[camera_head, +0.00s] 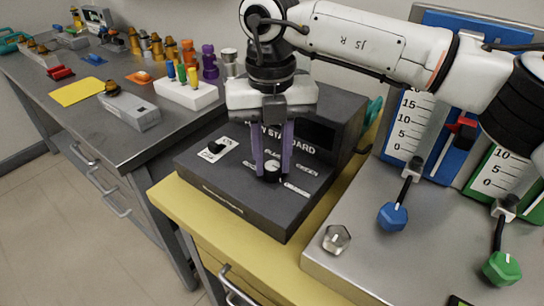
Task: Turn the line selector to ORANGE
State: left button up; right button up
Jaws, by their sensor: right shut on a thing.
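The line selector looks to be the small pale round knob (271,167) on the sloped top of a dark grey console (232,186). The knob's pointing direction cannot be told. My right gripper (272,175) comes down from above, its two purple fingers on either side of the knob and shut on it. The fingers hide part of the knob and some labels. My left gripper is not in view.
A black switch on a white plate (215,148) sits left on the console. On the right are a metal hex knob (336,238) and levers with blue (392,215) and green (501,268) knobs. A grey bench with coloured parts stands at left.

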aim_at(271, 166)
jog(key=o, duration=1.1)
jog(key=shift+c, duration=0.2)
notch_tip(271, 166, up, 10)
jog(key=p, duration=0.1)
jog(key=shift+r, duration=0.2)
jog(key=shift+s, duration=0.1)
